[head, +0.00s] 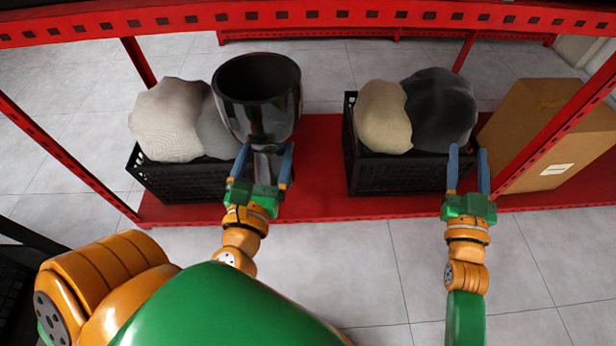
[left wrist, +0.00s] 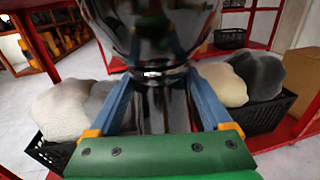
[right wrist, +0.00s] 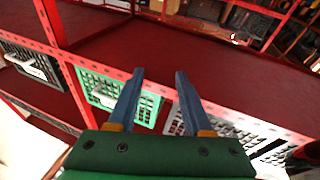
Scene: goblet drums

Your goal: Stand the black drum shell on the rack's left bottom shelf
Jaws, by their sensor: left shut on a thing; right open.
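The black drum shell (head: 258,100) is a glossy goblet shape, upright with its wide mouth up. My left gripper (head: 262,168) is shut on its narrow stem, which also shows between the fingers in the left wrist view (left wrist: 160,105). In the head view the shell overlaps the gap between two black crates on the red bottom shelf (head: 318,150). Its foot is hidden by the gripper, so I cannot tell if it touches the shelf. My right gripper (head: 468,172) is open and empty, in front of the right crate.
The left black crate (head: 185,182) and right black crate (head: 400,175) hold pale and dark lumpy sacks. A cardboard box (head: 540,130) stands at the right. Red rack posts (head: 60,150) and an upper beam (head: 330,14) frame the shelf. Bare red shelf shows between the crates.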

